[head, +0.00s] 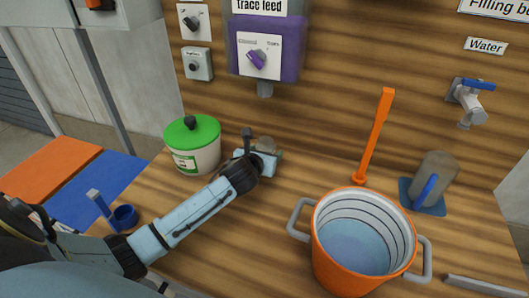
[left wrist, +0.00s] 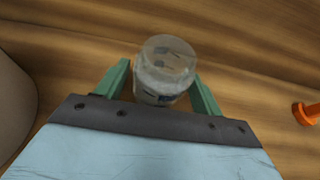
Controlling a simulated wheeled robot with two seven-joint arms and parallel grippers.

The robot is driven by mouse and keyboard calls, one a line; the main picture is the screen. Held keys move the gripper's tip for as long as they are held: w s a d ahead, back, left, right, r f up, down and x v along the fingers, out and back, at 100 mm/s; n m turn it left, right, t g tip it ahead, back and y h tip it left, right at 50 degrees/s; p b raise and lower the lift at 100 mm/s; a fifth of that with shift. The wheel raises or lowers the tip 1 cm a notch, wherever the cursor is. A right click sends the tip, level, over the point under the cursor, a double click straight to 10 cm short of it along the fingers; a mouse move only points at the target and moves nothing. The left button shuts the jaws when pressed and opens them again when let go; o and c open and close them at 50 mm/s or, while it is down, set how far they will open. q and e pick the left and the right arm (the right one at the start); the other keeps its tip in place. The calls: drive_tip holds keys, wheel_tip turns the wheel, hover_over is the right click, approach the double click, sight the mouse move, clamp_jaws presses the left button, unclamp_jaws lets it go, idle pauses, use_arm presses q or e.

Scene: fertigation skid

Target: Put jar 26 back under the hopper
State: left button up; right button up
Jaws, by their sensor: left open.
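A small clear glass jar (left wrist: 165,68) stands on the wooden bench in the left wrist view. It lies between the two green fingers of my left gripper (head: 268,152), which is open, with a gap at each finger. In the head view only the jar's top (head: 266,143) shows beyond the gripper. Its number cannot be read. The purple hopper (head: 240,62) labelled "Trace feed" hangs on the wall behind, its grey spout (head: 264,89) above the bench, beyond the jar. My right gripper is not in view.
A white tub with a green lid (head: 193,135) stands left of my gripper. An orange bucket (head: 335,262) stands to the right, with an orange stick (head: 375,135) behind it. A grey jug (head: 434,175) stands below the water tap (head: 468,100). A blue scoop (head: 124,216) lies at left.

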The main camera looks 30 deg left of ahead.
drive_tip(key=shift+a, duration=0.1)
use_arm(q)
drive_tip(key=shift+s+r, duration=0.15)
drive_tip(key=p+v, duration=0.2)
drive_tip(key=v, duration=0.8)
drive_tip(key=shift+s+r, duration=0.1)
drive_tip(key=shift+s, duration=0.05)
drive_tip(key=shift+s+d+r, duration=0.15)
drive_tip(key=shift+s+r, duration=0.05)
drive_tip(key=shift+s, duration=0.45)
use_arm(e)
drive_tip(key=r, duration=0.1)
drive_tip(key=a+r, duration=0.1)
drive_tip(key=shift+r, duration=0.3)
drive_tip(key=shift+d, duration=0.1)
